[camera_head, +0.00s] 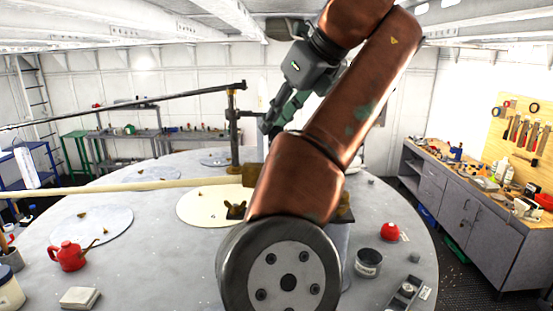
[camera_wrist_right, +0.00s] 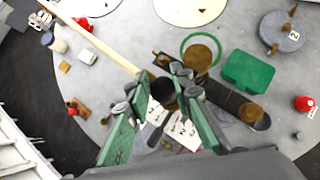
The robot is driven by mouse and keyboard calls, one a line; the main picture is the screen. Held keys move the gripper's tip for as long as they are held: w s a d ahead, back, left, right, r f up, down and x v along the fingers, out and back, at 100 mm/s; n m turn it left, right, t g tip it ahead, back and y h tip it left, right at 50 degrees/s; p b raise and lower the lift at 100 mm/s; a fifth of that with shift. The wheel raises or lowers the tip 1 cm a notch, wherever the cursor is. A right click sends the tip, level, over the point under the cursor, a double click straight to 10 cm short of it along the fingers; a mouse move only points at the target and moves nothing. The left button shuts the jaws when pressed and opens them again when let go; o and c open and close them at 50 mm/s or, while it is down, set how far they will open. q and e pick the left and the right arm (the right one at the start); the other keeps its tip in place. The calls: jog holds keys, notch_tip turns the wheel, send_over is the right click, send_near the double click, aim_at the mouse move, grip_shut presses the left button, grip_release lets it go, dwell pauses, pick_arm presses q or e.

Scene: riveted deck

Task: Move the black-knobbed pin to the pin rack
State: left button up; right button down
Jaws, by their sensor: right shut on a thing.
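My right gripper (camera_head: 268,124) is raised above the round deck in the head view. In the right wrist view its green-padded fingers (camera_wrist_right: 165,112) are closed around a dark round knob (camera_wrist_right: 162,89), which looks like the black-knobbed pin. My left gripper is in neither view.
A red oil can (camera_head: 68,255), red dome (camera_head: 390,232) and dark tin (camera_head: 368,262) stand on the round deck (camera_head: 150,245). A long pale pole (camera_head: 130,187) crosses at left. The wrist view shows a green box (camera_wrist_right: 248,70) and numbered white cards (camera_wrist_right: 182,130). A workbench (camera_head: 465,205) stands at right.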

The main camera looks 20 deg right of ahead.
jog(key=shift+r+p, duration=1.1)
jog(key=shift+r, duration=0.35)
dwell(1.0)
